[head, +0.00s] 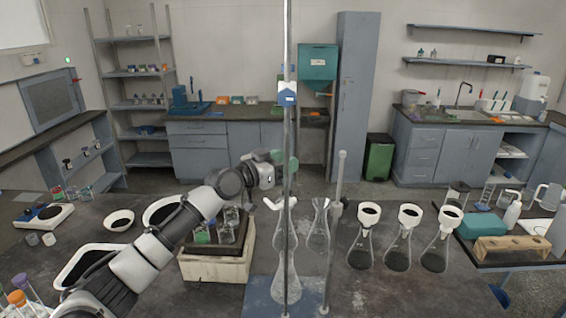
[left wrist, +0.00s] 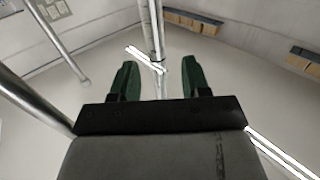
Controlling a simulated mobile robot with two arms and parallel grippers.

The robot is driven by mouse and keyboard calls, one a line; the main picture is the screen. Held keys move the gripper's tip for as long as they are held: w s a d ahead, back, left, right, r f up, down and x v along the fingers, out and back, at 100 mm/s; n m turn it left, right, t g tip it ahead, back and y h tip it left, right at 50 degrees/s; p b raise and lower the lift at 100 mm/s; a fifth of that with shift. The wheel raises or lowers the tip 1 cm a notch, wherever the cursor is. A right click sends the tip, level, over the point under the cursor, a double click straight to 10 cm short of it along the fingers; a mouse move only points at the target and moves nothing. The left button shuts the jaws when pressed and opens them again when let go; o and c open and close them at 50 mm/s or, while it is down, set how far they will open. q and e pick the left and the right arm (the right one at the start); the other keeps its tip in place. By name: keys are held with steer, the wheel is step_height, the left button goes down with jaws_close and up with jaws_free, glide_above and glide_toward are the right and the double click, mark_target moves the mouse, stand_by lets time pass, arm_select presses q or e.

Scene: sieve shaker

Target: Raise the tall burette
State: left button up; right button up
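A tall, slim upright tube or rod (head: 288,40), where the tall burette stands, runs from the top edge down past the flasks in the head view. I cannot separate burette from stand rod there. A blue and white clamp (head: 287,93) sits on it. My left gripper (head: 284,163) is at it below the clamp, green fingers facing it. In the left wrist view, the green fingers (left wrist: 160,82) are spread apart, with a thin upright tube (left wrist: 155,25) showing between them and a clear gap on both sides. My right gripper is out of view.
Glass flasks (head: 285,235) stand around the upright's foot, and a shorter metal rod (head: 338,185) stands to its right. Flasks with white funnels (head: 404,240) stand further right. Bare bench shows at front right.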

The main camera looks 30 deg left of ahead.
arm_select(q)
steer(key=shift+f, duration=0.15)
steer(key=s+a+r, duration=0.4)
steer(key=s+r, duration=0.3)
steer(key=s, duration=0.3)
steer(key=shift+a, duration=0.2)
stand_by(0.5)
stand_by(0.5)
